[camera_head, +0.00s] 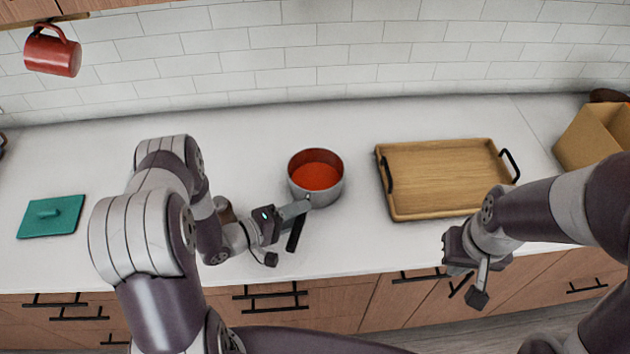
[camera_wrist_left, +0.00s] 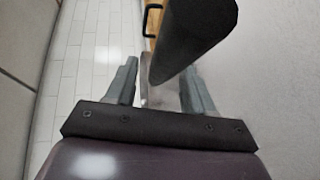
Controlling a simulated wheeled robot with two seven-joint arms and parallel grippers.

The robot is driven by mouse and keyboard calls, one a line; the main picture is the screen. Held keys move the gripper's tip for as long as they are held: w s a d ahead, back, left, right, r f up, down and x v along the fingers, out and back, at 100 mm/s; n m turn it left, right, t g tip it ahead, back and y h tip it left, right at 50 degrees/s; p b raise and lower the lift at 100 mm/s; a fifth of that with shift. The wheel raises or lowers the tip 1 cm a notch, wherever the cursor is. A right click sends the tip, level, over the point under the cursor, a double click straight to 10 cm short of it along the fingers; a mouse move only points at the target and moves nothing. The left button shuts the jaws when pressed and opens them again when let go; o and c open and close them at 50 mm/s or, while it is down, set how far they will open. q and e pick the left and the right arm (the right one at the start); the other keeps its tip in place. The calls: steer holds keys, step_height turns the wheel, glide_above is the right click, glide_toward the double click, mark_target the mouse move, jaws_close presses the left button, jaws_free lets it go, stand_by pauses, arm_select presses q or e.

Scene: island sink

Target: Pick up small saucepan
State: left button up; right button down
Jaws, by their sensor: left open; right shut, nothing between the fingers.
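The small saucepan (camera_head: 331,194) is a grey metal pot with red contents, upright on the white counter in the middle of the head view. Its black handle (camera_head: 296,233) points toward the front edge. My left gripper (camera_head: 300,208) is open at the handle, close to the pan's near side. In the left wrist view, the dark handle (camera_wrist_left: 195,35) crosses above the gap between the open fingers of the left gripper (camera_wrist_left: 160,80); whether they touch it is unclear. My right gripper (camera_head: 480,290) is shut and empty, in front of the counter's front edge.
A wooden tray (camera_head: 440,170) with black handles lies right of the pan. A cardboard box (camera_head: 600,135) stands at the far right. A teal board (camera_head: 50,216) lies at the left. A red mug (camera_head: 52,54) hangs at upper left. Counter behind the pan is clear.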

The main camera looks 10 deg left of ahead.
arm_select(q)
steer(key=shift+x, duration=0.85)
jaws_close()
steer(key=shift+r, duration=0.2)
